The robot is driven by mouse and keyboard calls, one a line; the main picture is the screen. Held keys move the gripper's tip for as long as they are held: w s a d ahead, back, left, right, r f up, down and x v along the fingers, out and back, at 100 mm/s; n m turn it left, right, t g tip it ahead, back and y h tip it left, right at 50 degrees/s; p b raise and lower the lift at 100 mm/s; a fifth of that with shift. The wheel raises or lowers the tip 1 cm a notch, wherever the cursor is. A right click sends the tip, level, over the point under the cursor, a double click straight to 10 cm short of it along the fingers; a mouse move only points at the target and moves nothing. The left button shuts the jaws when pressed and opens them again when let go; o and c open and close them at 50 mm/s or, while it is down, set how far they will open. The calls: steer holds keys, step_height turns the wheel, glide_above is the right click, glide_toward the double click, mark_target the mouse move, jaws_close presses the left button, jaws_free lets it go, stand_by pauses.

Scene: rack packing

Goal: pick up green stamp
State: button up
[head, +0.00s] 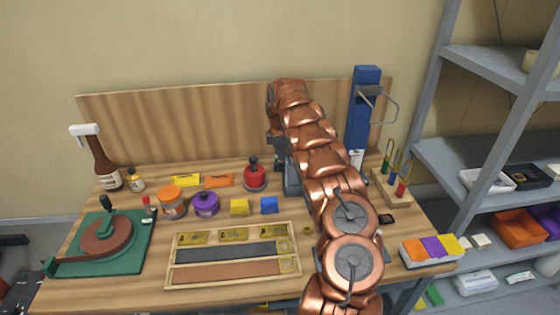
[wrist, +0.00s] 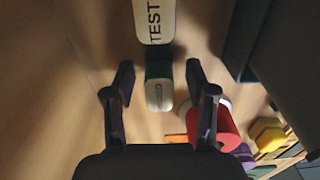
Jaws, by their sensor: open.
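The green stamp (wrist: 158,70), a small dark green block with a pale, printed end, lies between my two open fingers in the wrist view. I cannot tell whether either finger touches it; gaps show on both sides. A pale piece marked TEST (wrist: 154,22) sits just beyond it.
A red jar (head: 255,178) stands close to my gripper, with a purple jar (head: 206,204) and an orange jar (head: 172,202) farther left. A blue upright holder (head: 362,115) stands right of my arm. A wooden tray (head: 168,262) lies in front.

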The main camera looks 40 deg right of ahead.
steer(key=shift+f, duration=0.55)
steer(key=shift+c, duration=0.4)
jaws_close()
